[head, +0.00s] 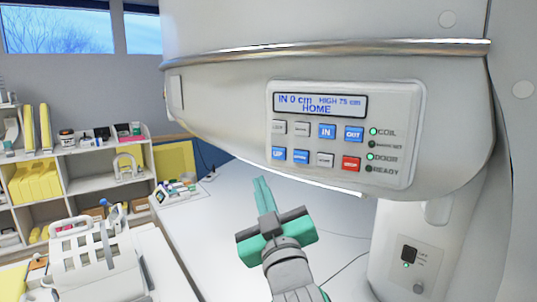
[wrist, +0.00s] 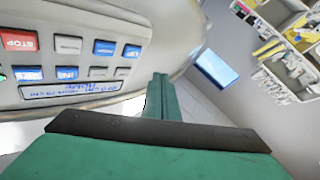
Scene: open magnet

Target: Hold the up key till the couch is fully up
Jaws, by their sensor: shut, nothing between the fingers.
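The blue UP key (head: 278,153) is at the left end of the lower key row on the control panel (head: 418,130), on the white magnet housing. The display (head: 320,104) reads "IN 0 cm", "HIGH 75 cm" and "HOME". My green gripper (head: 261,182) is shut and empty, its tips below and left of the UP key and seemingly apart from it. In the wrist view the panel is turned over; the UP key (wrist: 132,51) is left of and above my fingertips (wrist: 160,78). I cannot clearly make out the couch.
Other blue keys and a red STOP key (head: 351,163) are close by. The COIL and DOOR lamps are green; READY is dark. A metal rail (head: 330,48) runs above the panel. Shelves (head: 75,160) and a white frame-like coil (head: 85,250) are at left.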

